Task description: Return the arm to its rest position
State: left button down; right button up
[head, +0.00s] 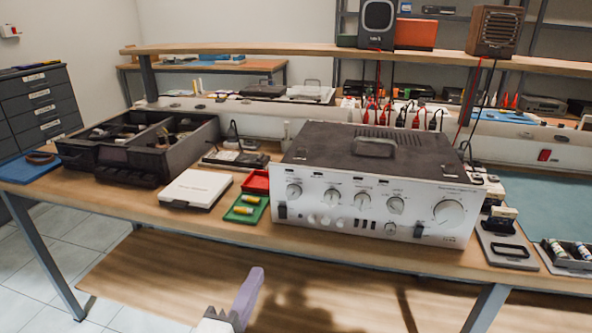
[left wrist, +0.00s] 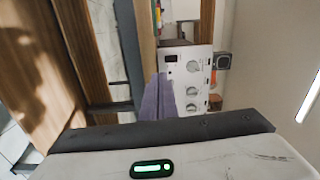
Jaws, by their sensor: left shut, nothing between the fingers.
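My left gripper (head: 248,292) shows at the bottom of the head view, in front of the workbench and lower than its top. Its purple fingers are together with nothing between them. In the left wrist view the purple fingers (left wrist: 158,97) point toward the silver front of the hifi amplifier. The hifi amplifier (head: 372,205) stands on the bench, with knobs along its front; its front also shows in the left wrist view (left wrist: 187,72). The gripper is apart from it. My right gripper is in neither view.
On the workbench (head: 130,205) stand a black divided bin (head: 140,180), a white box (head: 196,188), a green tray (head: 246,209) with batteries and a red tray (head: 256,181). A lower wooden shelf (head: 180,280) runs beneath. Speakers stand on the upper shelf (head: 290,49).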

pick_arm(q)
jog(key=s+a+f+n+g+p, duration=0.2)
jog(key=s+f+n+g, duration=0.2)
jog(key=s+f+n, duration=0.4)
jog(key=s+a+f+n+g+p, duration=0.2)
jog(key=s+f+n+g, duration=0.3)
jog(key=s+f+n, duration=0.4)
jog(key=s+f, duration=0.3)
jog(key=f, duration=0.2)
jog(key=shift+s+a+f, duration=0.2)
jog(key=shift+s+a, duration=0.15)
jog(key=shift+s, duration=0.05)
